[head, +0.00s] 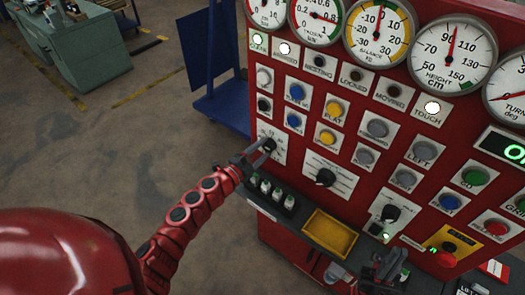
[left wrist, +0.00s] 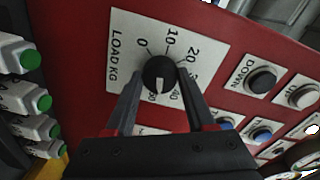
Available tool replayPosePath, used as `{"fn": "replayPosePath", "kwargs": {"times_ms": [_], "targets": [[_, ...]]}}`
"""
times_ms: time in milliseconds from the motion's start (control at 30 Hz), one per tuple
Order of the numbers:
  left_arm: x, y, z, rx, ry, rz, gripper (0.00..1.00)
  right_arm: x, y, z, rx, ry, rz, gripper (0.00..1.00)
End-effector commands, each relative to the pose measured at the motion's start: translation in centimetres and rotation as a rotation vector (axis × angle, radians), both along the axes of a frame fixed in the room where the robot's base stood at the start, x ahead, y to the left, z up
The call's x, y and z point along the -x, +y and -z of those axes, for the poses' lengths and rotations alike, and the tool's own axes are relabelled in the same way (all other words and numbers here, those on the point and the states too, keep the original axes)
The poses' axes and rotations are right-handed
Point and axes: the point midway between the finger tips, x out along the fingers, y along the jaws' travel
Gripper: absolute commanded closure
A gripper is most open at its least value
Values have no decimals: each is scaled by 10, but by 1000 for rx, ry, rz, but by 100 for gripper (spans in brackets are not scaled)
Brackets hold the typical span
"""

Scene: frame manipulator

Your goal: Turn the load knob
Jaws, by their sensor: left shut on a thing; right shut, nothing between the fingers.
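The load knob (left wrist: 160,72) is a round black knob on a white plate (left wrist: 125,50) marked LOAD KG, with 0, 10 and 20 readable along its arc. Its pale pointer line points down in the left wrist view, toward the partly hidden higher numbers. My left gripper (left wrist: 158,84) is shut on the knob, one finger on each side. In the head view the left gripper (head: 264,148) reaches the knob (head: 269,144) at the left of the red panel. My right gripper (head: 388,263) is shut and empty at lower right, above the panel's ledge.
Several green-tipped white items (head: 265,187) stand on the ledge beside a yellow tray (head: 330,234).

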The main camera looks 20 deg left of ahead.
Motion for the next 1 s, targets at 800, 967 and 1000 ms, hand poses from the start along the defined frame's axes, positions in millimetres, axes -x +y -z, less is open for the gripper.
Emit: {"fn": "replayPosePath", "kwargs": {"times_ms": [800, 967, 1000], "targets": [[11, 5, 2, 0, 0, -1, 15, 0, 0, 5, 0, 0, 0, 100], [38, 18, 3, -1, 1, -4, 15, 0, 0, 14, 0, 0, 0, 100], [47, 22, 3, 0, 2, -6, 15, 0, 0, 16, 0, 0, 0, 100]]}}
